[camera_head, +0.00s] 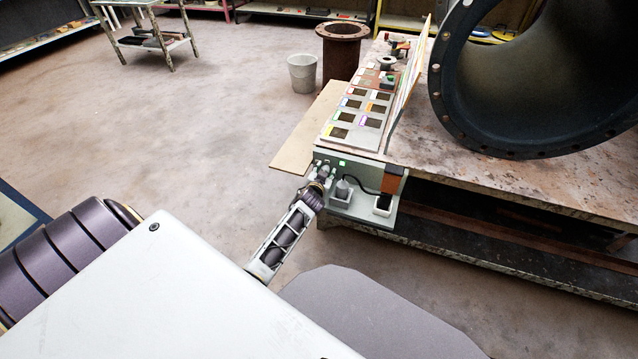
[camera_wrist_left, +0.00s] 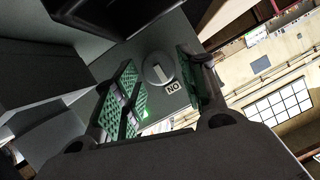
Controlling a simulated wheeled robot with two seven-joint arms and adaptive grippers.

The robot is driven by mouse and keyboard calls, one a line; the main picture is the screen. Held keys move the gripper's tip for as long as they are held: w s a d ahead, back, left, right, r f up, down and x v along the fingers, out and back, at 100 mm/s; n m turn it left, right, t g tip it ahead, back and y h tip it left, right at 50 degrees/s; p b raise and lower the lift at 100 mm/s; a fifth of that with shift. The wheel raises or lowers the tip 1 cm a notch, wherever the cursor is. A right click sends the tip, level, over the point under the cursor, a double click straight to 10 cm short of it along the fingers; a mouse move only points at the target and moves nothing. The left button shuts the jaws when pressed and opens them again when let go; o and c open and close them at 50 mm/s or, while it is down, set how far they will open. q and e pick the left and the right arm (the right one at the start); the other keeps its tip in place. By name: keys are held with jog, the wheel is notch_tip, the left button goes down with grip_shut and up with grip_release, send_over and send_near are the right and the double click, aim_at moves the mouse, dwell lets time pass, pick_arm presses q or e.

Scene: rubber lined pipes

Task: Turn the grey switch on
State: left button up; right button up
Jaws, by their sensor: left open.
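The grey switch (camera_wrist_left: 152,68) is a round knob with a pale bar on it, on a grey panel in the left wrist view. An ON label (camera_wrist_left: 173,88) sits beside it, seen upside down. Whether the bar points at the label I cannot tell. My left gripper (camera_wrist_left: 163,88) is open, its green-padded fingers on either side of the knob; contact cannot be told. In the head view my left gripper (camera_head: 323,174) is at the front of the control box (camera_head: 361,168), largely hiding the knob. My right gripper is not in view.
A green light (camera_head: 342,162) is lit on the box. Below it are a shelf and a dark cable. The workbench (camera_head: 470,185) carries a tray of coloured labels (camera_head: 362,108) and a large lined pipe (camera_head: 452,85).

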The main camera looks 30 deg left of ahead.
pick_arm(q)
jog(key=v, duration=1.1)
dwell(0.3)
jog(key=shift+s+d, duration=0.1)
jog(key=shift+s, duration=0.05)
dwell(0.5)
